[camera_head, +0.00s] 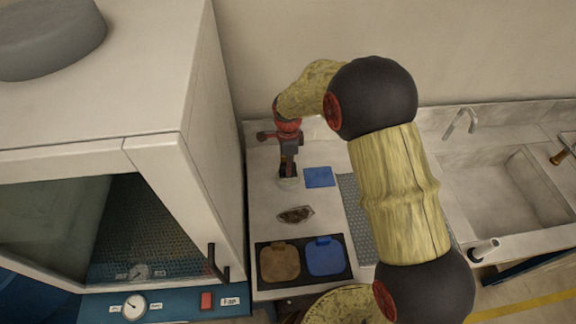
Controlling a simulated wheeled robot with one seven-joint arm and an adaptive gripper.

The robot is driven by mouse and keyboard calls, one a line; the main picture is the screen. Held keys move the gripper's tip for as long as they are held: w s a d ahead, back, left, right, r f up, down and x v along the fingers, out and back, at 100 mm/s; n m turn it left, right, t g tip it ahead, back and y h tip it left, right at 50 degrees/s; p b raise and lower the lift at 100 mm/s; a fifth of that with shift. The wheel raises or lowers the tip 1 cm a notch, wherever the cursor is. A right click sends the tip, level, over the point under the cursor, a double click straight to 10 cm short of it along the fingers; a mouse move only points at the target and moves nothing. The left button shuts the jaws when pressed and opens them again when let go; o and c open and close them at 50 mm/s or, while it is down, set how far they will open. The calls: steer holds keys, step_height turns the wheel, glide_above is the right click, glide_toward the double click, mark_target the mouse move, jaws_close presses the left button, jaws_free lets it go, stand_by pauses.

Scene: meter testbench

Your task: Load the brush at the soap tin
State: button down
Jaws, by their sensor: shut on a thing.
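My gripper (288,163) points down over the left part of the counter, near the back wall. It is shut on a slim dark thing, which looks like the brush; the fingers hide most of it. A small pale, round tin-like container (289,184) is right under the fingertips and looks like the soap tin. The lower end of the held thing is at the container's dark opening; I cannot tell whether it touches the inside.
A blue square pad (319,177) lies right of the container. A brown, irregular piece (295,215) lies in front. A black tray (301,282) holds a brown and a blue lidded box. A fume hood cabinet (190,150) stands close on the left. A sink (500,195) is at right.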

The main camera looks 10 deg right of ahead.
steer(key=shift+r+p, duration=2.15)
steer(key=shift+r, duration=1.35)
steer(key=shift+f, duration=0.1)
